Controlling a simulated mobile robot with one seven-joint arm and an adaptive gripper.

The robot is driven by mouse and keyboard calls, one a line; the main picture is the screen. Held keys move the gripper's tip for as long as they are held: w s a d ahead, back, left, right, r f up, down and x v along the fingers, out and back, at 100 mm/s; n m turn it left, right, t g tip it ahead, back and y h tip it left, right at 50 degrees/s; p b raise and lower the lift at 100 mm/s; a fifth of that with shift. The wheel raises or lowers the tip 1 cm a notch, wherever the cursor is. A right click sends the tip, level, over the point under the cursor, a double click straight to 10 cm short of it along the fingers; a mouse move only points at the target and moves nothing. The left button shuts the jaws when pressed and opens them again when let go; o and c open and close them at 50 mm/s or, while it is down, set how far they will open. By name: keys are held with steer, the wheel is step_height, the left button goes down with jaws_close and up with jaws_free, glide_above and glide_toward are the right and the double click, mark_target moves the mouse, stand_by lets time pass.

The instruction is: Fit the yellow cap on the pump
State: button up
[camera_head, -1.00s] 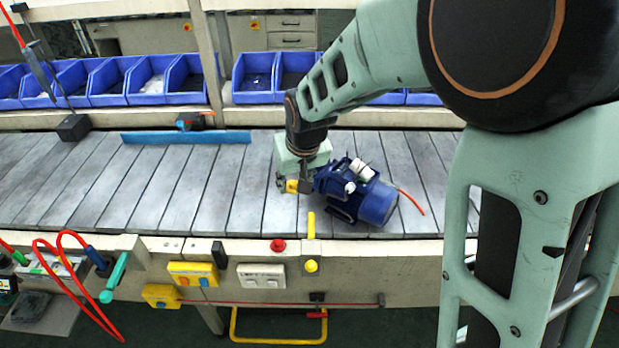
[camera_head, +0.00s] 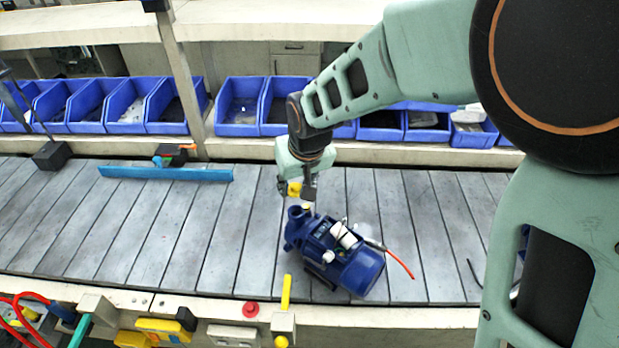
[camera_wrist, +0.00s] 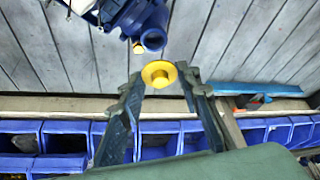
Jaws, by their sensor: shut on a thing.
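The blue pump (camera_head: 345,262) lies on the slatted conveyor in the head view, its motor end to the lower right. In the wrist view the pump (camera_wrist: 122,12) is at the top, with its round open port (camera_wrist: 153,40) facing my gripper. My gripper (camera_head: 296,190) is just behind the pump's port end. It is shut on the yellow cap (camera_head: 294,189). In the wrist view the cap (camera_wrist: 159,74) sits between the two fingertips, a short gap from the port. A small yellow part (camera_wrist: 138,47) shows beside the port.
A red cable (camera_head: 401,264) trails from the pump. A blue bar (camera_head: 165,174) lies on the conveyor to the left. Blue bins (camera_head: 238,128) line the back shelf. A yellow upright piece (camera_head: 286,292) stands at the front rail. The conveyor's middle left is clear.

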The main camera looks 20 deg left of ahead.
steer(key=shift+w, duration=0.1)
steer(key=b, duration=0.3)
glide_above(296, 210)
steer(key=shift+s+d+f, duration=0.1)
steer(key=shift+s+f, duration=0.05)
steer(key=shift+f, duration=0.65)
steer(key=shift+s+d+f, duration=0.15)
steer(key=shift+f, duration=0.7)
steer(key=shift+s+d+f, duration=0.1)
steer(key=shift+s+f, duration=0.05)
steer(key=shift+f, duration=0.65)
steer(key=shift+f+b, duration=0.75)
steer(key=shift+f+b, duration=0.45)
steer(key=shift+b, duration=0.2)
steer(key=o, duration=0.8)
steer(key=shift+r, duration=0.1)
steer(key=p+v, duration=0.3)
steer(key=v, duration=0.3)
